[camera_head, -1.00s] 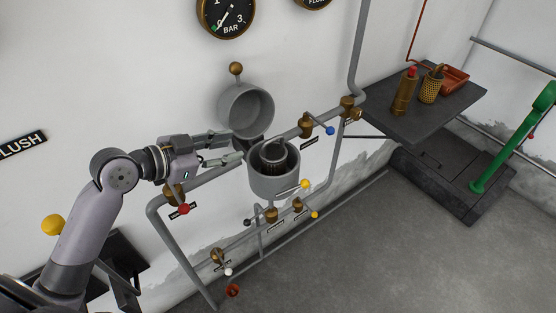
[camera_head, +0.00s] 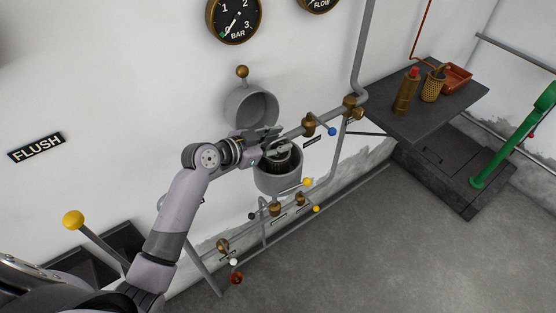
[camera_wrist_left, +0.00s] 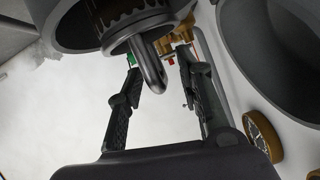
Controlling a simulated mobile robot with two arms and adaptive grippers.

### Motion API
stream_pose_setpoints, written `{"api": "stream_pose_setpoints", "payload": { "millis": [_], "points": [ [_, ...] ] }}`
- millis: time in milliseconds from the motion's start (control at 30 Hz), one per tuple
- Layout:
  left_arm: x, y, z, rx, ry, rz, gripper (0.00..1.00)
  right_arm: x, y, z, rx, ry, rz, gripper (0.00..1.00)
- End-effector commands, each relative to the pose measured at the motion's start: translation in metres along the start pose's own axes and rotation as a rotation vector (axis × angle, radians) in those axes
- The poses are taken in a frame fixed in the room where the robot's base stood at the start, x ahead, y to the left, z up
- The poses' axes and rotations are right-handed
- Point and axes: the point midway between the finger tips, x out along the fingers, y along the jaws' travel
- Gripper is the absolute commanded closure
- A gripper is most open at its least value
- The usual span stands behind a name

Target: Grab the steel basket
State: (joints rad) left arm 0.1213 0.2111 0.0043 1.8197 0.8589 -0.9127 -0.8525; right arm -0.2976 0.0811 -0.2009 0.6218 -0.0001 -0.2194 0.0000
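The steel basket (camera_head: 279,166) sits inside the grey round pot (camera_head: 280,182) on the wall pipes, its rim and dark slotted side partly showing. My left gripper (camera_head: 268,136) is over the pot's opening and hides part of the basket. In the left wrist view the basket (camera_wrist_left: 122,18) shows at the top, with its looped steel handle (camera_wrist_left: 151,66) reaching between the two spread fingers of my left gripper (camera_wrist_left: 158,62). A gap shows on both sides of the handle, so the gripper is open. My right gripper is not in view.
The pot's raised lid (camera_head: 250,108) stands behind it against the wall. Valves with coloured knobs, such as the blue one (camera_head: 332,131) and yellow one (camera_head: 308,182), surround the pot. A dark side table (camera_head: 420,125) holds a brass cylinder (camera_head: 407,92) and a perforated brass basket (camera_head: 433,87).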

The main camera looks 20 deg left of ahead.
Motion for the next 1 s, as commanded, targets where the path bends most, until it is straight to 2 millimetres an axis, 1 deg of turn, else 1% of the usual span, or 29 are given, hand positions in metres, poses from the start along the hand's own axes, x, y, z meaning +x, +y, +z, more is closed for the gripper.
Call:
{"api": "stream_pose_setpoints", "payload": {
  "millis": [233,733,1000],
  "points": [
    [0.0018,-0.0001,0.0002,0.001,0.001,-0.001,0.66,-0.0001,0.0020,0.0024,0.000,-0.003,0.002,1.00],
    [0.0014,-0.0002,0.0002,0.000,0.000,-0.001,1.00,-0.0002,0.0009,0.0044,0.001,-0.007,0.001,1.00],
    [0.0014,-0.0002,0.0003,0.000,0.000,-0.001,1.00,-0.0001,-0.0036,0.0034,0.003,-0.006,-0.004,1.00]
  ]
}}
